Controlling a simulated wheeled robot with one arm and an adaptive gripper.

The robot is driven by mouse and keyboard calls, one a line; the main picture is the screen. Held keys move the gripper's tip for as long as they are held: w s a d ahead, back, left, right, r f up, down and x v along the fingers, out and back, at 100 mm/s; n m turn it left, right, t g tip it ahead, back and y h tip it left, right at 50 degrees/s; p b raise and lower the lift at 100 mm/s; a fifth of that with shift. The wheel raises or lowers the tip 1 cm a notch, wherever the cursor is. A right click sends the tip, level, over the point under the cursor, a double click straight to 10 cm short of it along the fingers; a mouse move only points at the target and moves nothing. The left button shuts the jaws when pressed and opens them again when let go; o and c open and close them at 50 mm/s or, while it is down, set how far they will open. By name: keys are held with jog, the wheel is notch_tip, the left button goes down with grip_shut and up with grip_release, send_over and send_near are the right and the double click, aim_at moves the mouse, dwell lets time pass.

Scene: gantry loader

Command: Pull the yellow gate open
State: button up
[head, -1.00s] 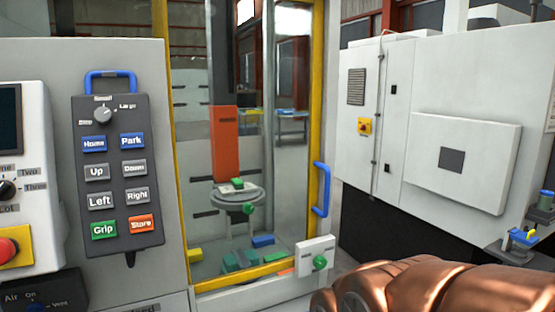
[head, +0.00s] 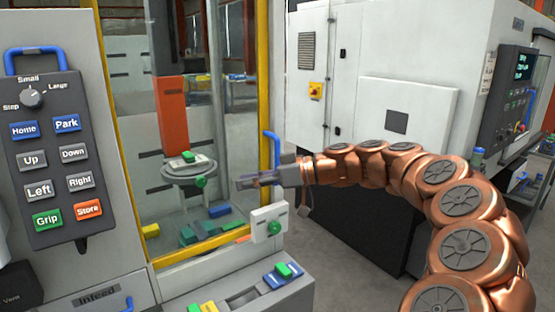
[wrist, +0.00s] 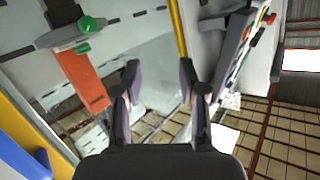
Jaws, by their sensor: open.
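The yellow gate is a tall yellow frame (head: 265,75) around clear glass, standing upright at the middle left of the head view. Its blue handle (head: 276,150) is on the right post; my wrist partly overlaps the area just below it. My gripper (head: 240,183) is open and empty, in front of the glass, pointing left, a little left of and below the handle. In the wrist view my two fingers (wrist: 159,78) are spread with nothing between them. A blue part, likely the handle (wrist: 42,160), shows at the lower left, beside a yellow post (wrist: 15,115).
A white block with a green knob (head: 268,222) sits at the gate's lower right corner. A grey button pendant (head: 55,150) hangs at left. An infeed shelf with coloured parts (head: 283,272) lies below. A white machine cabinet (head: 400,80) stands behind at right.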

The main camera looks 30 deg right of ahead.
aim_at(278, 160)
jog(key=w+d+m+t+h, duration=0.1)
jog(key=d+t, duration=0.2)
jog(key=d, duration=0.6)
jog(key=w+d+t+h, duration=0.1)
jog(key=w+d+t, duration=0.15)
jog(key=d, duration=0.55)
jog(key=shift+p+x, duration=1.9)
jog(key=shift+x, duration=1.65)
jog(key=shift+a+f, duration=0.1)
jog(key=shift+f, duration=0.05)
grip_shut()
